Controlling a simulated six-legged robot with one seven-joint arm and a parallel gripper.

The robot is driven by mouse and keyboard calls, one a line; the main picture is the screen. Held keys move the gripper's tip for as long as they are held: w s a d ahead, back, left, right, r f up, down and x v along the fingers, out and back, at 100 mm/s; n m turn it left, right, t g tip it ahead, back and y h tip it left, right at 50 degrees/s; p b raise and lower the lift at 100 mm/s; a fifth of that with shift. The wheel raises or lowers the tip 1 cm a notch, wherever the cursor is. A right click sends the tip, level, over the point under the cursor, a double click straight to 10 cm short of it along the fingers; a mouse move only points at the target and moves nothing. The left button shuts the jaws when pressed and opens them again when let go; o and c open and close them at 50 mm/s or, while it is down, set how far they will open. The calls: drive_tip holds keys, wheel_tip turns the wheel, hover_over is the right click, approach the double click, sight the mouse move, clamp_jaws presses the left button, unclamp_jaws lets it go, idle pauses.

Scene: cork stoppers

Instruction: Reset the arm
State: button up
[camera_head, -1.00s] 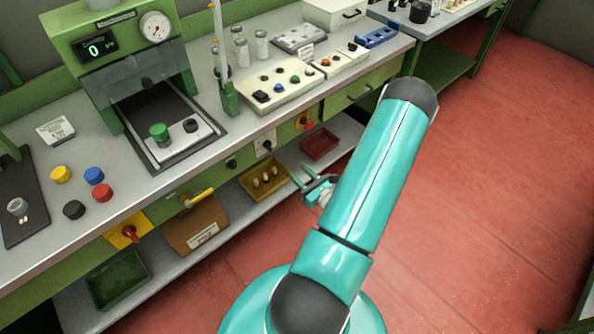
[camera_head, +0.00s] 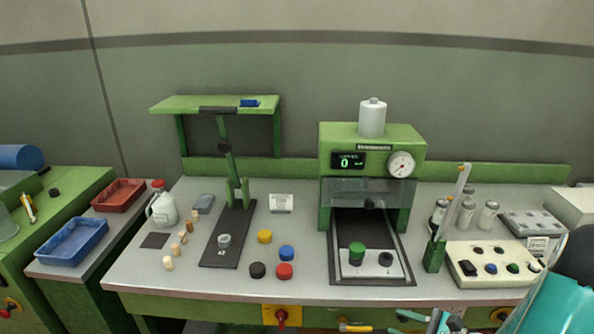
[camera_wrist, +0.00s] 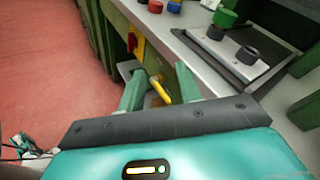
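My gripper (camera_wrist: 158,85) is open and empty in the wrist view, its two green fingers apart. A yellow handle (camera_wrist: 161,91) on the bench front shows behind the gap between them. In the head view my gripper (camera_head: 428,320) is partly visible at the bottom edge, in front of the bench and below its top. My teal arm fills the lower right corner. Several small corks (camera_head: 168,263) stand in a row at the left of the bench top, away from my gripper.
A press (camera_head: 372,150) with a gauge and a display reading 0 stands on the bench (camera_head: 320,290). Black, yellow, blue and red caps (camera_head: 285,271) lie left of it. A control box (camera_head: 490,262) is at the right.

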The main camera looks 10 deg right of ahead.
drive_tip(key=s+a+r+n+g+h, duration=0.1)
drive_tip(key=s+a+r+n+g, duration=0.1)
drive_tip(key=a+r+n+g, duration=0.45)
drive_tip(key=s+a+r+n+g+h, duration=0.1)
drive_tip(key=s+a+r+n+g, duration=0.2)
drive_tip(key=a+n, duration=0.5)
drive_tip(key=s+a+r+n+t+h, duration=0.1)
drive_tip(key=s+a+r+n+h, duration=0.1)
drive_tip(key=r+n+h, duration=0.1)
drive_tip(key=s+a+r+n+t+h, duration=0.2)
drive_tip(key=a+r+n+h, duration=0.1)
drive_tip(key=r, duration=0.5)
drive_tip(key=n+h, duration=0.1)
drive_tip(key=n, duration=0.1)
drive_tip(key=shift+r+n+h, duration=0.2)
drive_tip(key=shift+n+h, duration=0.1)
drive_tip(key=shift+n, duration=0.05)
drive_tip(key=shift+d, duration=0.1)
